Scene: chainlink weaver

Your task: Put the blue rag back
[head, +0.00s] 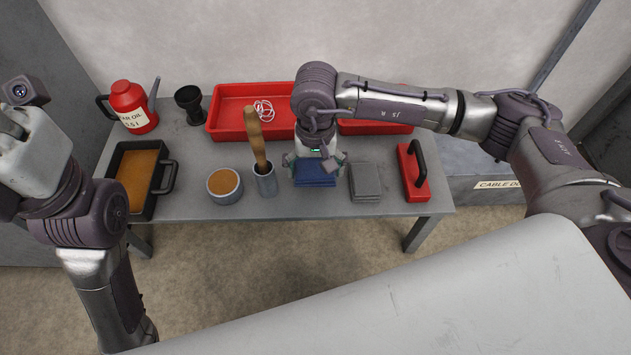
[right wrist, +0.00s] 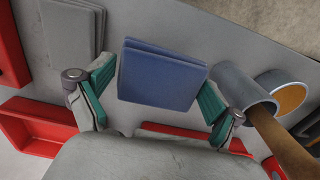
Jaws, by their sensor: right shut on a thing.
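The blue rag (head: 315,180), a folded stack of cloth, is at the front middle of the table, between a grey cup and grey folded rags. My right gripper (head: 315,168) is over it from above, shut on it. In the right wrist view the blue rag (right wrist: 160,75) lies between the two green-padded fingers (right wrist: 155,95). I cannot tell whether the rag rests on the table or is slightly raised. My left arm is at the left edge, away from the table things; its fingers do not show clearly.
Grey rags (head: 365,182) lie right of the blue one, then a red handled block (head: 413,172). Left are a grey cup (head: 266,184) with a wooden handle (head: 255,137) and a round pot (head: 225,199). Behind are red trays (head: 226,124); an oil can (head: 133,105) stands back left.

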